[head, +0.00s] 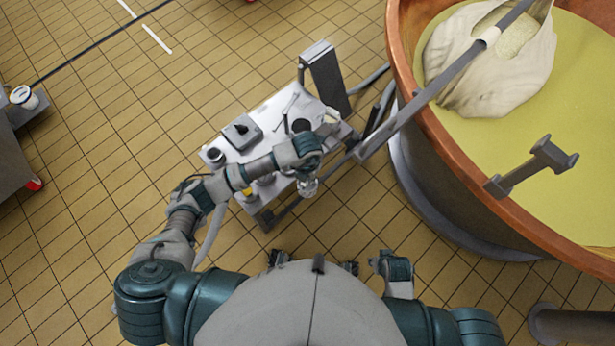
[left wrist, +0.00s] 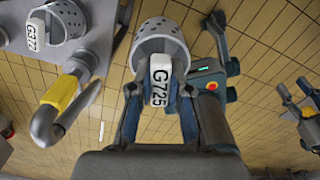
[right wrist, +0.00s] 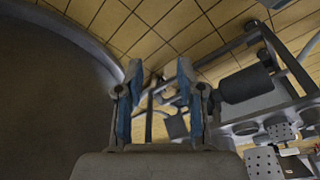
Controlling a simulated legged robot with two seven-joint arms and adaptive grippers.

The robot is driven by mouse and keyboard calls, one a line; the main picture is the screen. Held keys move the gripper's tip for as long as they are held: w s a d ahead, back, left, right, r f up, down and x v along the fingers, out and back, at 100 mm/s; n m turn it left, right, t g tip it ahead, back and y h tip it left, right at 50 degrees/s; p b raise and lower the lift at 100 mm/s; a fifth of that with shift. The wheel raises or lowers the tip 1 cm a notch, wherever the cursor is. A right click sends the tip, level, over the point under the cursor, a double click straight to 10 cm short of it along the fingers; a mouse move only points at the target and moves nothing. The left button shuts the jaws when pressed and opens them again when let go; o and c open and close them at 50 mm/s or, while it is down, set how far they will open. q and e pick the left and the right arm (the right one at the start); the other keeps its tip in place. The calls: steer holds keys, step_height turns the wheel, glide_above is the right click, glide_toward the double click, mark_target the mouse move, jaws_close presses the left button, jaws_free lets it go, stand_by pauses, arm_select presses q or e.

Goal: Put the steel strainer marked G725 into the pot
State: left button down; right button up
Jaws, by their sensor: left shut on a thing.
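The steel strainer marked G725 (left wrist: 162,38) is in my left gripper (left wrist: 160,95), whose fingers are shut on its white label block. Its perforated cup points away from the gripper in the left wrist view. In the head view my left gripper (head: 308,188) hangs over the near side of the white cart, with little of the strainer clear there. My right gripper (right wrist: 160,100) shows in the right wrist view with fingers apart and nothing between them. No vessel is labelled as the pot; a large copper vat (head: 404,100) with yellow liquid stands at the right.
A second perforated strainer, marked G372 (left wrist: 62,22), sits on the cart, beside a pipe with a yellow sleeve (left wrist: 62,92). The white cart (head: 268,118) also carries a grey box (head: 242,132). A long bar (head: 440,85) crosses the vat's rim.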

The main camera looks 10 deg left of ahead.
arm_select(q)
steer(key=shift+r, duration=0.3)
steer(key=shift+r+p, duration=1)
steer(key=shift+r, duration=0.1)
steer(key=shift+r+p, duration=0.35)
steer(key=shift+r, duration=0.1)
steer(key=shift+r+p, duration=0.4)
steer(key=shift+r, duration=0.2)
arm_select(e)
step_height(320, 180, down, 11)
steer(key=s, duration=0.2)
steer(key=shift+s+d+r+g, duration=0.15)
steer(key=shift+r+g, duration=0.05)
steer(key=shift+g, duration=0.1)
arm_select(q)
steer(key=shift+a, duration=0.1)
arm_select(e)
steer(key=shift+r, duration=0.1)
